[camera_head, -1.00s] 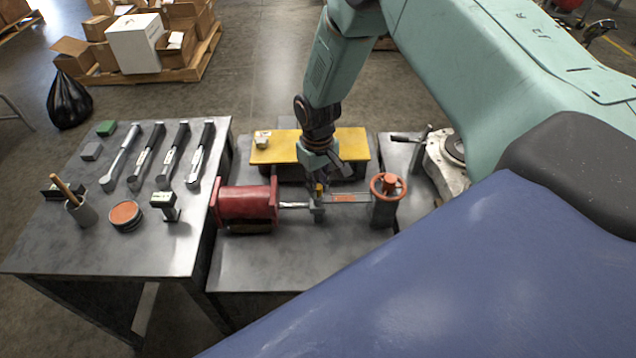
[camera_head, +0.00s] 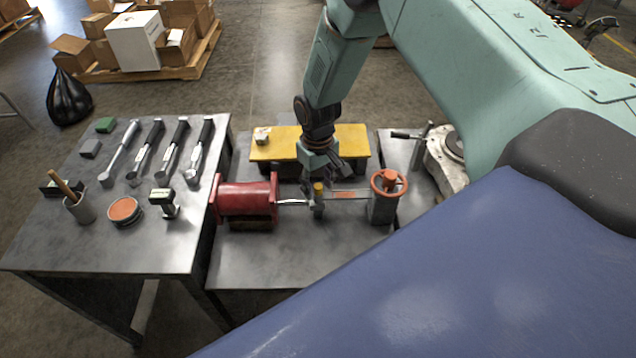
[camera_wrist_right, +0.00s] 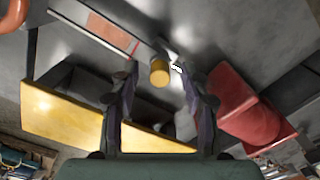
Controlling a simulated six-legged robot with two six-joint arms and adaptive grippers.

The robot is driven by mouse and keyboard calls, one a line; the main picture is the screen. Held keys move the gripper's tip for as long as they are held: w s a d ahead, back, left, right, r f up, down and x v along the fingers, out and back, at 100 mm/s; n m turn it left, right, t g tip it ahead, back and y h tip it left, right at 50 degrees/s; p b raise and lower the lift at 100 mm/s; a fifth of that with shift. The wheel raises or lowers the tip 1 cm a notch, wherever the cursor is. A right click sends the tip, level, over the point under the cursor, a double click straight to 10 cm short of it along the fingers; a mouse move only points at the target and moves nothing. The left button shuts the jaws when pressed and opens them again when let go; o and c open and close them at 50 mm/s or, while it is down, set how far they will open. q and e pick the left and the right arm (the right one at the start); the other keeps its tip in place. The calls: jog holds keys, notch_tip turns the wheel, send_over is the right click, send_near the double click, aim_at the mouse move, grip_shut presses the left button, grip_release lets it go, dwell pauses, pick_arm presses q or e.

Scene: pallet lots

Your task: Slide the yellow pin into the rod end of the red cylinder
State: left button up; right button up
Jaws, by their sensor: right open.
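The red cylinder (camera_head: 247,200) lies on the low bench with its rod pointing right. The yellow pin (camera_head: 318,187) stands upright at the rod end (camera_head: 318,208), its yellow head on top; how deep it sits is hidden. My right gripper (camera_head: 331,177) is just behind and above the pin, open and apart from it. In the right wrist view the pin's yellow head (camera_wrist_right: 160,74) shows beyond the gap between the open fingers (camera_wrist_right: 158,85), with the red cylinder (camera_wrist_right: 245,110) to the right. My left gripper is not in view.
An orange handwheel (camera_head: 389,184) on a grey block stands right of the rod end, with a flat bar between. A yellow plate (camera_head: 350,145) stands behind my gripper. The left table (camera_head: 150,245) holds several tools. The low bench's front is clear.

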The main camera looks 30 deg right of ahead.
aim_at(316, 184)
jog(key=shift+r, duration=0.1)
notch_tip(316, 184, up, 12)
dwell(0.5)
dwell(0.5)
jog(key=s+a+f+m+t, duration=0.1)
jog(key=s+a+f+t, duration=0.4)
jog(key=f, duration=0.4)
jog(key=s+a+f+g+b, duration=0.1)
jog(key=s+f, duration=0.3)
jog(key=s, duration=0.9)
jog(key=s+a+f+g+b, duration=0.1)
jog(key=s+a+f+g, duration=0.1)
jog(key=s, duration=1.1)
notch_tip(316, 184, down, 3)
jog(key=shift+r+g, duration=0.15)
jog(key=shift+g, duration=0.75)
